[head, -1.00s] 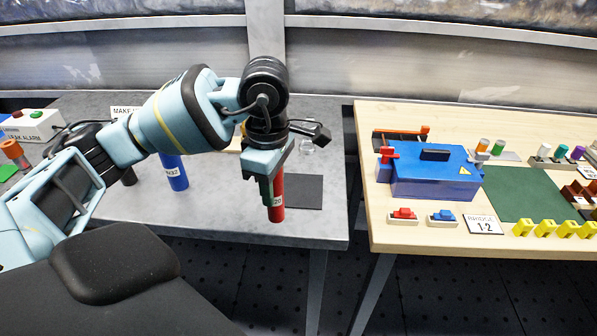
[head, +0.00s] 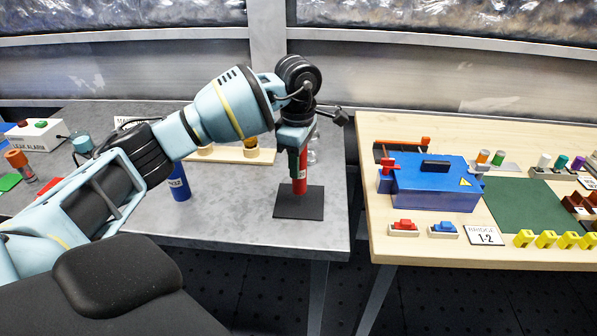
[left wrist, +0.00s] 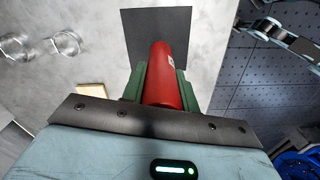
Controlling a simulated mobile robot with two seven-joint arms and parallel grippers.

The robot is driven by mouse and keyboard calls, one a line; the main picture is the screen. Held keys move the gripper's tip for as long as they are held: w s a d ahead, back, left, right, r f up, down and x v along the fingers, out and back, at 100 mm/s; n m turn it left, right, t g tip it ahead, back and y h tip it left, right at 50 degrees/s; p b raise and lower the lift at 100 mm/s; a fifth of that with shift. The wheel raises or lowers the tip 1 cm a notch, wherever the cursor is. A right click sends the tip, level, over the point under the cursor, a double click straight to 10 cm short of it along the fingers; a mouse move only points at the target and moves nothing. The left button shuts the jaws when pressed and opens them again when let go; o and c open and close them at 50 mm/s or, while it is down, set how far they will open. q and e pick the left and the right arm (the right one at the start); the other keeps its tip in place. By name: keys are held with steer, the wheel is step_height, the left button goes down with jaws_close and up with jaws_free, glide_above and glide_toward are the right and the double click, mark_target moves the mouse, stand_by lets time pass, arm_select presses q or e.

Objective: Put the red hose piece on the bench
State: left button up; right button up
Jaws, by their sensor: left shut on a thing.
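The red hose piece (head: 300,180) is upright in my left gripper (head: 297,165), which is shut on it above the grey bench (head: 235,225). In the head view its lower end shows over the black square mat (head: 312,203) near the bench's right front corner. The left wrist view shows the red hose piece (left wrist: 168,75) between the green fingers, with the mat (left wrist: 155,35) beyond its far end. I cannot tell for certain whether its lower end touches the mat. My right gripper is not in view.
A blue cylinder (head: 179,183) stands on the bench left of the gripper. A wooden holder (head: 228,154) and clear glass-like pieces (left wrist: 65,42) are behind. A gap separates the grey bench from the wooden table (head: 400,248), which carries a blue box (head: 433,185).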

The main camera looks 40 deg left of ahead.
arm_select(q)
steer(key=shift+w, duration=0.1)
steer(key=shift+w+a+f, duration=0.15)
steer(key=shift+f, duration=1.6)
steer(key=shift+f, duration=0.25)
steer(key=o, duration=1)
steer(key=shift+o, duration=0.2)
steer(key=shift+r, duration=0.15)
step_height(320, 180, up, 12)
